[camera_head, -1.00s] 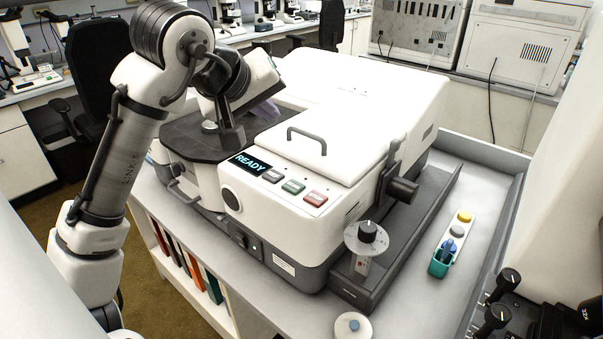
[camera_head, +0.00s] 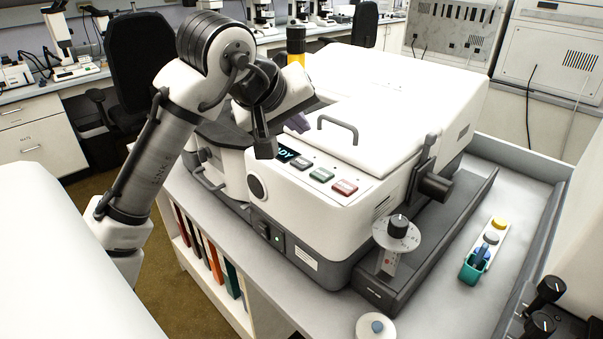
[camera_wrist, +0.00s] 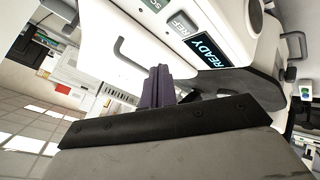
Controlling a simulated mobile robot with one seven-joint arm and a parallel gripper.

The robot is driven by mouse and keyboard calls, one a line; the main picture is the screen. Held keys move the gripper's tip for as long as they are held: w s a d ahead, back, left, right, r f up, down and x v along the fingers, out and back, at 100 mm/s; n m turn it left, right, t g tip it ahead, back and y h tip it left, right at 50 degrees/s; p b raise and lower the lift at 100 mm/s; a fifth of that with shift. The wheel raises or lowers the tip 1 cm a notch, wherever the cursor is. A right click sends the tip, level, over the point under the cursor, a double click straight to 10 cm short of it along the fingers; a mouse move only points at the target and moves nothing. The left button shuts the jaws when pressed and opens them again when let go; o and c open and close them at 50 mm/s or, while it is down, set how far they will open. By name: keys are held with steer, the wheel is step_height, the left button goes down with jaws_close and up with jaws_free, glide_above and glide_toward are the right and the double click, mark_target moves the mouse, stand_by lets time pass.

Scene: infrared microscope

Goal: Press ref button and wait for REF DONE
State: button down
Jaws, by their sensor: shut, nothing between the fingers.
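The white infrared microscope (camera_head: 400,90) stands on the bench. Its display (camera_head: 286,153) is partly hidden by my arm in the head view. In the wrist view the display (camera_wrist: 207,50) reads READY. The ref button (camera_head: 302,163) is the grey one nearest the display; it also shows in the wrist view (camera_wrist: 183,25), labelled REF. Beside it are a green button (camera_head: 322,175) and a red button (camera_head: 344,187). My gripper (camera_head: 299,122) is shut and empty, its dark purple fingers (camera_wrist: 157,80) above and behind the button row, apart from the ref button.
A lid handle (camera_head: 338,128) stands up behind the buttons. A dial on a post (camera_head: 398,228) and a dark side rail (camera_head: 440,225) are at the front right. A teal holder (camera_head: 474,268) stands on the right bench top. Space above the button row is clear.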

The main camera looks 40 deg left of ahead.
mark_target(298, 165)
steer(key=shift+f+b, duration=0.95)
steer(key=shift+f, duration=1.1)
steer(key=shift+f, duration=0.1)
steer(key=shift+f, duration=0.3)
stand_by(0.3)
steer(key=shift+f+b, duration=0.3)
steer(key=shift+f, duration=0.1)
stand_by(0.5)
steer(key=shift+r+p, duration=0.8)
steer(key=shift+r, duration=0.1)
step_height(298, 165, up, 5)
steer(key=p, duration=0.4)
steer(key=shift+p, duration=0.3)
